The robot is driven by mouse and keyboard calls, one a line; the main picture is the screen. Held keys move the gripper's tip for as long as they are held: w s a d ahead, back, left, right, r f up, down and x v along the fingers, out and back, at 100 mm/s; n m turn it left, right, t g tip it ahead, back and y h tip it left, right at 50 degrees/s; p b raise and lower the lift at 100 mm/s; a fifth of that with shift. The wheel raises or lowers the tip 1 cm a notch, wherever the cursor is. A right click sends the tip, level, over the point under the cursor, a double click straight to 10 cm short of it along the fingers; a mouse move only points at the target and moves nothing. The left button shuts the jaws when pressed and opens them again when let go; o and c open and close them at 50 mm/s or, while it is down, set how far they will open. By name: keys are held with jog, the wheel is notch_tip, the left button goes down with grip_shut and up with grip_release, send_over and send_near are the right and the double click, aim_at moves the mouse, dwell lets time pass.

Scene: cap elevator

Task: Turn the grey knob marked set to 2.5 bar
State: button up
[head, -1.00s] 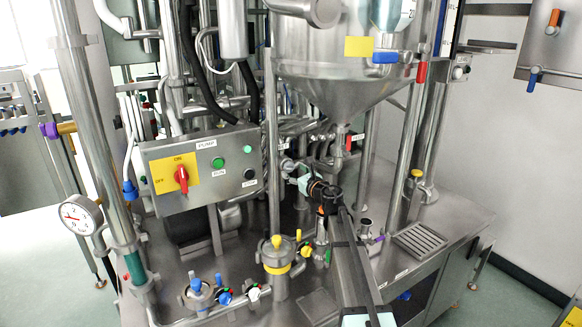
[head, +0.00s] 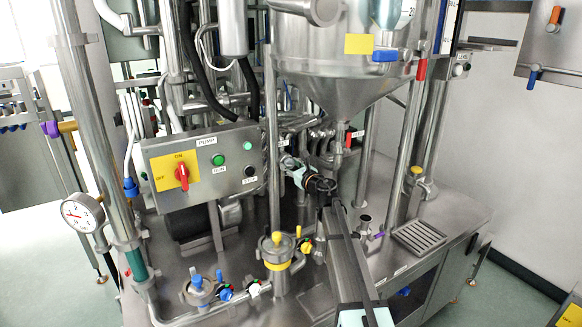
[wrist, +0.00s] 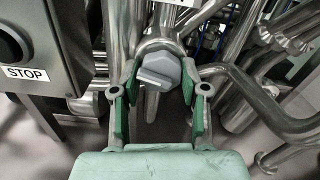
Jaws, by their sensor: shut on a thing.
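The grey knob (wrist: 158,70) is in the middle of the wrist view, on a round steel fitting, with its raised grip bar tilted. My gripper (wrist: 157,82) has one green-padded finger on each side of the knob and is shut on it. In the head view my gripper (head: 291,166) is at the pipework right of the pump box and hides most of the knob. A white label (wrist: 178,2) above the knob is cut off. A round pressure gauge (head: 82,214) stands at the left of the head view; its exact reading is too small to tell.
The pump box (head: 204,165), with a red switch, is left of my gripper; its STOP button (wrist: 12,47) is close by in the wrist view. Curved steel pipes (wrist: 262,105) lie at right. The steel hopper (head: 335,70) hangs above, and valves (head: 277,252) stand on the bench below.

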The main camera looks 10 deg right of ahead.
jog(key=shift+r+m+p, duration=0.15)
jog(key=shift+m+p, duration=0.2)
jog(key=shift+m, duration=0.05)
jog(key=m+p, duration=0.2)
jog(key=shift+r+m, duration=0.1)
jog(key=shift+m, duration=0.2)
jog(key=m+p, duration=0.2)
jog(key=m, duration=0.1)
jog(key=shift+m+p, duration=0.3)
jog(key=shift+p, duration=0.05)
jog(key=m+p, duration=0.2)
jog(key=m, duration=0.1)
jog(key=shift+m+p, duration=0.4)
jog(key=m+p, duration=0.1)
jog(key=m, duration=0.2)
jog(key=shift+m+p, duration=0.3)
jog(key=shift+p, duration=0.05)
jog(key=m, duration=1.2)
